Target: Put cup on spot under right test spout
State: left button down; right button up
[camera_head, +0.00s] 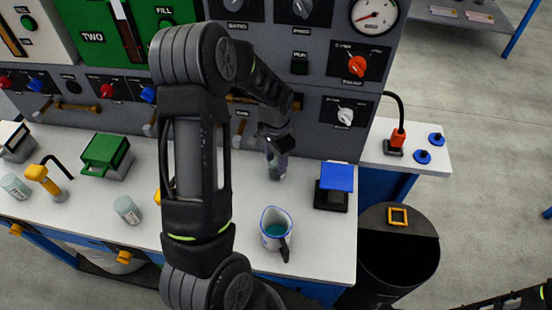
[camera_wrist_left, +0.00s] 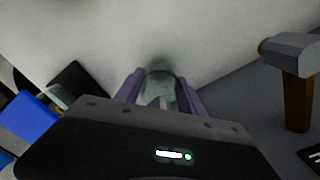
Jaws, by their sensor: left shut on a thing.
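My left gripper (camera_head: 279,152) is near the panel's foot, to the right of the middle of the head view. Its purple fingers (camera_wrist_left: 159,88) are shut on a clear, greenish cup (camera_head: 276,169), which also shows between them in the left wrist view (camera_wrist_left: 160,85). The cup looks upright at the white counter; I cannot tell whether it rests on it. A yellow spout (camera_head: 44,178) stands at the counter's left. Another yellow part (camera_head: 158,196) is mostly hidden behind my left arm. I cannot make out the right test spout or its spot. My right gripper is not in view.
A mug with blue liquid (camera_head: 276,228) stands at the counter's front. A blue-topped black block (camera_head: 336,182) stands to the right. Two more clear cups (camera_head: 127,210) (camera_head: 15,187) stand at left. A dark bin (camera_head: 400,262) is beside the counter. A wooden-handled lever (camera_wrist_left: 298,100) is near the gripper.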

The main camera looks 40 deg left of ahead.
pick_arm(q)
jog(key=shift+f, duration=0.2)
jog(key=c, duration=0.7)
grip_release()
jog(key=shift+r, duration=0.2)
jog(key=shift+r, duration=0.5)
notch_tip(320, 180, up, 11)
jog(key=shift+r+b, duration=0.1)
jog(key=shift+b, duration=0.95)
